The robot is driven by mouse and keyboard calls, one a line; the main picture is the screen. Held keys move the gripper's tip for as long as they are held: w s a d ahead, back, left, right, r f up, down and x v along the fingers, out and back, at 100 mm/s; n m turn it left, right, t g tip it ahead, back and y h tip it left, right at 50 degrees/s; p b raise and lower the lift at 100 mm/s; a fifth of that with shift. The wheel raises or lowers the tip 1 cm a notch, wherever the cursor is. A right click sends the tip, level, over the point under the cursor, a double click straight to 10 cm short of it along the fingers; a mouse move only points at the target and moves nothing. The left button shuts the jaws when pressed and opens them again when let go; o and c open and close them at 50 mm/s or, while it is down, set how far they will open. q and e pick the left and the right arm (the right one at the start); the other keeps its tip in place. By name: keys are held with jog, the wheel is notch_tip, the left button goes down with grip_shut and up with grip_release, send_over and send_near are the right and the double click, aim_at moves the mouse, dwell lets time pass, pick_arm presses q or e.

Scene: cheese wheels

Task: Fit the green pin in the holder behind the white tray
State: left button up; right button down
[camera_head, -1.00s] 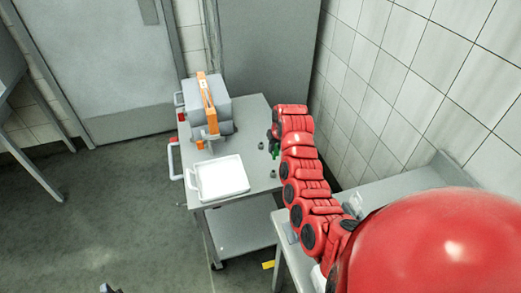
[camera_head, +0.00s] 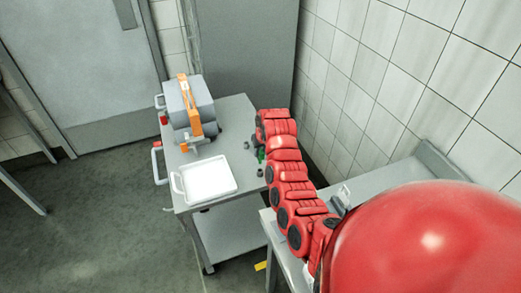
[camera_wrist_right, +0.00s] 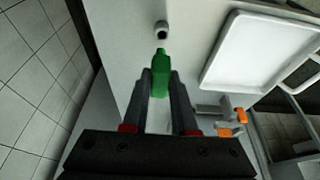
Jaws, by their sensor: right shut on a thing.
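My right gripper (camera_wrist_right: 160,85) is shut on the green pin (camera_wrist_right: 160,70), which sticks out beyond the fingertips in the right wrist view. In the head view the green pin (camera_head: 260,155) shows only partly beside my red right arm, above the cart top. The white tray (camera_head: 208,181) lies on the cart to the left of the pin; it also shows in the wrist view (camera_wrist_right: 238,65). A small grey holder with a dark opening (camera_wrist_right: 162,28) stands just beyond the pin's tip, apart from it in the picture. My left gripper is out of view.
Grey cheese-wheel-like cylinders with an orange strap (camera_head: 190,108) stand on the cart's far part. Two small grey pieces (camera_head: 246,145) (camera_head: 260,172) are on the cart top near the pin. A tiled wall (camera_head: 370,95) is at the right.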

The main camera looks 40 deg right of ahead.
jog(key=shift+f+b, duration=0.6)
jog(key=shift+f, duration=0.9)
jog(key=shift+b, duration=0.7)
dwell(0.5)
jog(key=shift+f+b, duration=1.1)
jog(key=shift+f, duration=0.95)
jog(key=c, duration=0.6)
grip_release()
jog(key=shift+r, duration=0.1)
jog(key=b+v, duration=0.2)
jog(key=v, duration=0.6)
jog(key=shift+r, duration=0.1)
jog(key=shift+p+v, duration=4.6)
jog(key=shift+p, duration=0.35)
